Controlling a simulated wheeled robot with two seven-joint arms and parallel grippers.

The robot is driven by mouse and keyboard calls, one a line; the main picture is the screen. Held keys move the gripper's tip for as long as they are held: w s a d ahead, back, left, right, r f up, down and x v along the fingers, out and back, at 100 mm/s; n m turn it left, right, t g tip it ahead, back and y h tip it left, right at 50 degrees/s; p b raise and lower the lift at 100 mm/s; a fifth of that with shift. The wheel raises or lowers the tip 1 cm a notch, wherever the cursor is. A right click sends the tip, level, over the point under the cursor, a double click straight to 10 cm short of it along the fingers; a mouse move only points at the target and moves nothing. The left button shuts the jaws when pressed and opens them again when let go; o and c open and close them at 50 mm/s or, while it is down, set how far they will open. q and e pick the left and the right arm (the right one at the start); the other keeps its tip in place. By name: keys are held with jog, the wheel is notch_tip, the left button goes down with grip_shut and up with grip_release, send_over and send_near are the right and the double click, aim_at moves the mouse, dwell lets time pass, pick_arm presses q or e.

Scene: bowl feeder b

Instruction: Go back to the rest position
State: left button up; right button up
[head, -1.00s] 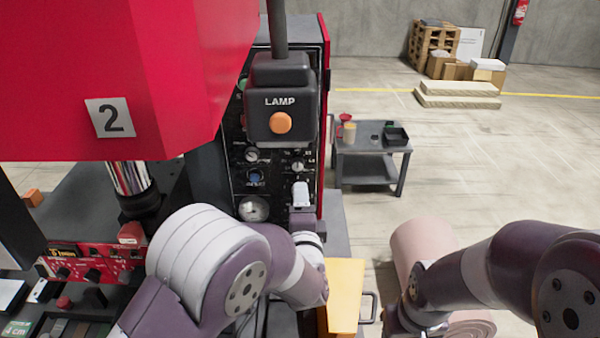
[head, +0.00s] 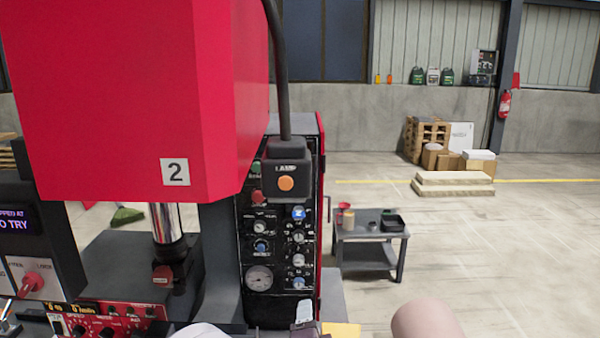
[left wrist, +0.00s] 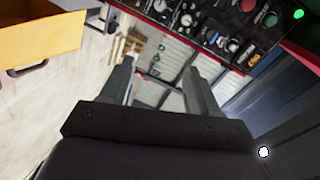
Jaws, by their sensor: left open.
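My left gripper (head: 304,312) shows only as a pale tip and dark body at the bottom edge of the head view, in front of the foot of the control panel (head: 262,240). In the left wrist view its two fingers (left wrist: 160,88) stand apart with nothing between them. The panel's knobs and gauge (left wrist: 205,20) are beyond the fingers, at the top right there. A small part of my left arm shows at the bottom edge of the head view. My right gripper is out of view.
A red press head (head: 130,100) marked 2 hangs at the left. A lamp box (head: 287,178) hangs before the panel. A yellow box (head: 341,329) is at the bottom, also in the wrist view (left wrist: 40,35). A grey cart (head: 368,250) stands right on open floor.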

pick_arm(q)
jog(key=s+f+n+g+h, duration=0.2)
jog(key=s+f+n+g, duration=0.4)
jog(key=s+f+g, duration=0.3)
jog(key=s+a+n+g+y, duration=0.1)
jog(key=s+a+n+g, duration=0.2)
jog(key=s+a, duration=0.4)
jog(key=s+a+n+g+y, duration=0.1)
jog(key=s+a+n, duration=0.5)
jog(key=a, duration=0.7)
jog(key=shift+s+r+g+y+b, duration=0.3)
jog(key=shift+s+r+g+b, duration=0.1)
jog(key=shift+s+g, duration=0.5)
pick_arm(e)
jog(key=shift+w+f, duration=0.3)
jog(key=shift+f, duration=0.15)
pick_arm(q)
jog(key=shift+s+a, duration=0.1)
jog(key=shift+a, duration=0.05)
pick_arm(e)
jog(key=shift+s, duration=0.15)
